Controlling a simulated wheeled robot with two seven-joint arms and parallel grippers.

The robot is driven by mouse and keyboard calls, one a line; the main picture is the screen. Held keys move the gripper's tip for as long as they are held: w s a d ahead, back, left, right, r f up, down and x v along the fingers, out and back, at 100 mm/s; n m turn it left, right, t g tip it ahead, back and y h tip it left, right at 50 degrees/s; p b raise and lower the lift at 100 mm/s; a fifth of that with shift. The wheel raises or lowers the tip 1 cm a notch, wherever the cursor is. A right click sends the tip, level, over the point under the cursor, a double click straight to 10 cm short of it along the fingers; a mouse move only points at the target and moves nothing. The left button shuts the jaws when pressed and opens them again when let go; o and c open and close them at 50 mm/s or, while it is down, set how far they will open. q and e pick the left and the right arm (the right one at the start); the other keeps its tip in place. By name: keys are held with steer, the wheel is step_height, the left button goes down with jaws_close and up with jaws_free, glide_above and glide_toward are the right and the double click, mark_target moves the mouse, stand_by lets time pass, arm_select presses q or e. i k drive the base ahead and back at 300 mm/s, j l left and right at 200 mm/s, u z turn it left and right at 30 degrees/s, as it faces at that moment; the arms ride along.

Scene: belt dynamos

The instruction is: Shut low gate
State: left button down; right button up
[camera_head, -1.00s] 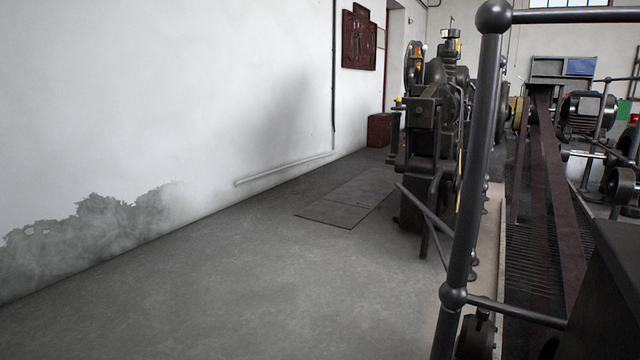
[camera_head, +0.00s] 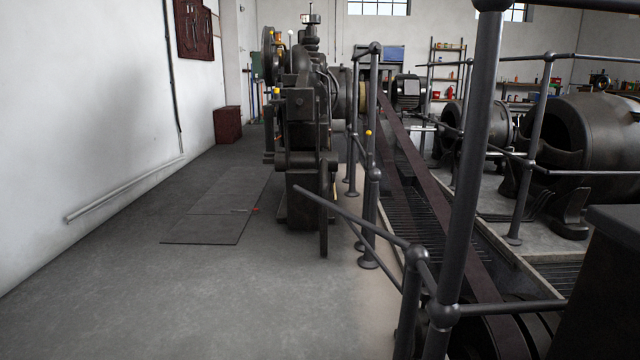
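A low grey rail piece (camera_head: 352,217), which looks like the gate, juts from a short post (camera_head: 410,300) in the lower middle of the head view. Its top bar runs up and left to a free end beside the dark machine's wheel. A lower bar runs beneath it. The free end stands apart from the railing post (camera_head: 371,190) to its right, so it looks open. A tall near post (camera_head: 470,160) with ball joints stands just right of its hinge side. Neither of my grippers is in view.
The dark upright machine (camera_head: 302,130) stands behind the rail's free end. A belt (camera_head: 425,180) runs through the railed pit at right, with large dynamos (camera_head: 585,140) beyond. Open grey floor (camera_head: 210,300) lies at left, with a flat floor plate (camera_head: 215,208) along the wall.

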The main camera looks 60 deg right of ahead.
mark_target(349, 217)
steer(key=i+l+z, duration=0.25)
steer(key=i+z, duration=0.15)
steer(key=i, duration=0.15)
steer(key=i+z, duration=0.4)
steer(key=i+j+z, duration=0.1)
steer(key=i+z, duration=0.3)
steer(key=i, duration=0.25)
steer(key=i+j+z, duration=0.25)
steer(key=i+z, duration=0.15)
steer(key=i, duration=0.15)
